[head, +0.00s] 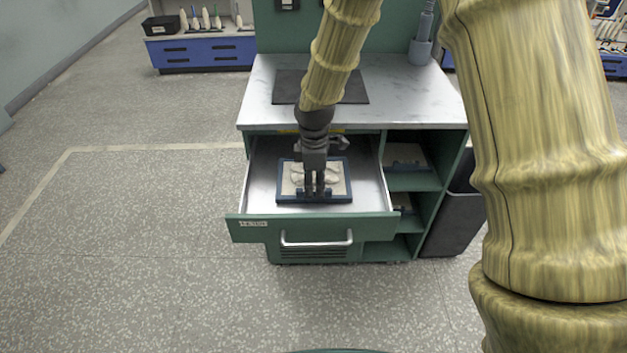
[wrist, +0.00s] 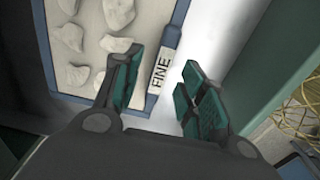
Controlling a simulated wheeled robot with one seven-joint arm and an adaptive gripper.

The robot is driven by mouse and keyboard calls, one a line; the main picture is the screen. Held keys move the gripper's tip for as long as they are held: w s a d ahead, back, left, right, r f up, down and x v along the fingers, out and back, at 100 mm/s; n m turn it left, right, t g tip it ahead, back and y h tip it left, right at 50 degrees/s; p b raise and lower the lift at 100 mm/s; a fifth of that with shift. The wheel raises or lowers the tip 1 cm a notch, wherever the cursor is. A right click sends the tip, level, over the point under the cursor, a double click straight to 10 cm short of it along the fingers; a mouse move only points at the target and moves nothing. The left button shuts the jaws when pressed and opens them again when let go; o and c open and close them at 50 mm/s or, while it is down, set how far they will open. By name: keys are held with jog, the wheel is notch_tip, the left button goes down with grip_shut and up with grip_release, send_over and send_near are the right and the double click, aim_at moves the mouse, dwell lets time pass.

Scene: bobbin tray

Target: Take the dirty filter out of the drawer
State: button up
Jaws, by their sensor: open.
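The drawer (head: 262,223) of the green cabinet is pulled open. A dirty filter (head: 284,188) lies in it, with a dark blue frame, a pale panel and light grey lumps on top. In the wrist view the filter (wrist: 93,28) is at the upper left, and its frame edge carries a label reading FINE. My gripper (head: 318,193) is over the filter's near edge. In the wrist view my gripper (wrist: 160,88) is open, with one finger on each side of the labelled frame edge. I cannot tell whether either finger touches it.
The marble worktop (head: 400,95) with a dark mat (head: 290,87) lies behind the drawer. Open shelves to the right hold other framed pieces (head: 405,158). A dark bin (head: 455,222) stands right of the cabinet. The floor at left is clear.

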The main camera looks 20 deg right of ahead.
jog(key=shift+f, duration=1.4)
grip_shut()
jog(key=shift+r, duration=0.15)
